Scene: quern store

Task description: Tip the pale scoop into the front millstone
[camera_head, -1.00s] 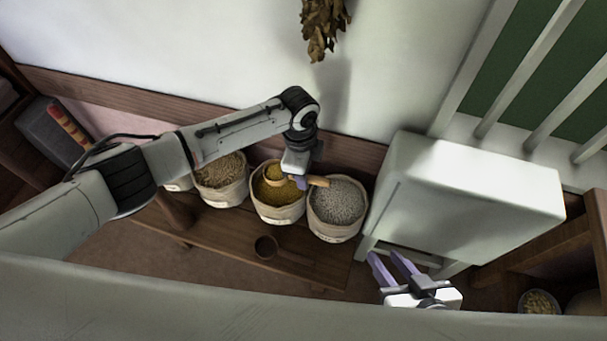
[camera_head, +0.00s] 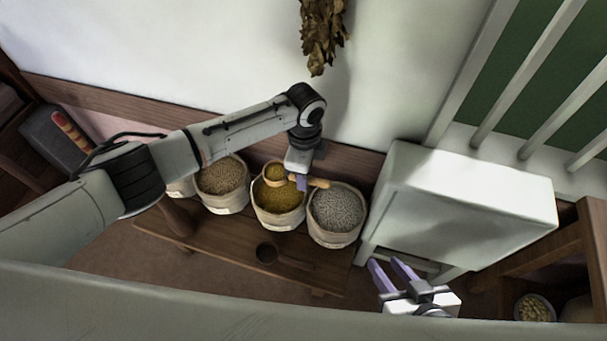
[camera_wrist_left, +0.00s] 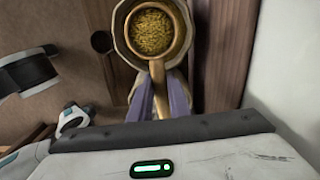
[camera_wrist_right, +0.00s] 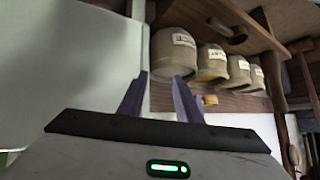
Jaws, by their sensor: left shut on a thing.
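My left gripper (camera_head: 301,183) is shut on the handle of the pale wooden scoop (camera_head: 274,181). The left wrist view shows the scoop (camera_wrist_left: 178,40) from above, its round bowl holding yellow grain and its handle between my left fingers (camera_wrist_left: 159,92). The scoop is over the sack of yellow grain (camera_head: 279,219); I cannot tell how high. My right gripper (camera_head: 392,276) is open and empty at the lower right of the head view, and its parted fingers (camera_wrist_right: 158,92) show in the right wrist view. I cannot make out a millstone in any view.
Beside the yellow sack stand a sack of grey grain (camera_head: 337,236) and a sack of brown grain (camera_head: 226,204), on a wooden bench (camera_head: 215,236). A white box-like block (camera_head: 455,205) stands right of the sacks.

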